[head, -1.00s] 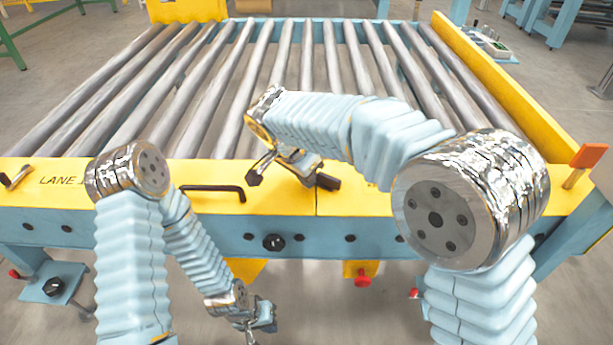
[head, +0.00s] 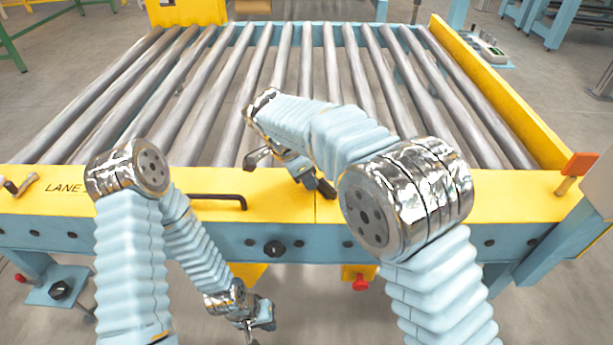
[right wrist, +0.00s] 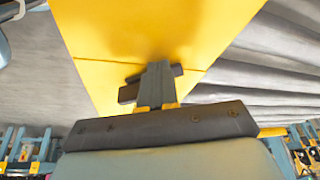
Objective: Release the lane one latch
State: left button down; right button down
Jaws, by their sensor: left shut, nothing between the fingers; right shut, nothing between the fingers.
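The yellow front beam (head: 440,200) of the roller conveyor carries a partly covered "LANE" label (head: 62,188) at its left. A small metal and dark handle (head: 22,186) is left of the label, and a black bar handle (head: 218,198) lies right of it. I cannot tell which is the lane one latch. My right gripper (head: 305,178) is over the beam near its seam, right of the bar handle. In the right wrist view its fingers (right wrist: 157,72) are shut and empty above the yellow surface. My left gripper (head: 257,318) hangs low in front of the beam, shut and empty.
Grey rollers (head: 300,80) fill the bed behind the beam. An orange-tipped lever (head: 575,170) stands at the right corner. A black knob (head: 275,248) and a red knob (head: 360,282) are on or below the blue front rail. A yellow side guard (head: 500,95) edges the right side.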

pick_arm(q)
jog(key=shift+s+d+r+p, duration=0.1)
jog(key=shift+d+r+p, duration=0.1)
jog(key=shift+r+p, duration=0.35)
jog(key=shift+s+d+r+p, duration=0.1)
jog(key=shift+d+r+p, duration=0.1)
jog(key=shift+r+p, duration=0.3)
pick_arm(e)
jog(key=shift+w+d+m+g, duration=0.15)
jog(key=shift+w+m+g, duration=0.15)
jog(key=shift+m, duration=0.4)
jog(key=shift+w+d+m+g, duration=0.1)
jog(key=shift+w+m+g, duration=0.15)
jog(key=shift+m, duration=0.45)
pick_arm(q)
jog(key=shift+d+r+p, duration=0.1)
jog(key=shift+r+p, duration=0.2)
jog(key=shift+r, duration=0.1)
pick_arm(e)
jog(key=shift+w+d+m+h, duration=0.2)
jog(key=shift+m+h, duration=0.1)
jog(key=shift+m, duration=0.3)
pick_arm(q)
jog(key=shift+d+r+p, duration=0.15)
jog(key=shift+r+p, duration=0.25)
pick_arm(e)
jog(key=shift+w+d, duration=0.15)
jog(key=shift+w, duration=0.1)
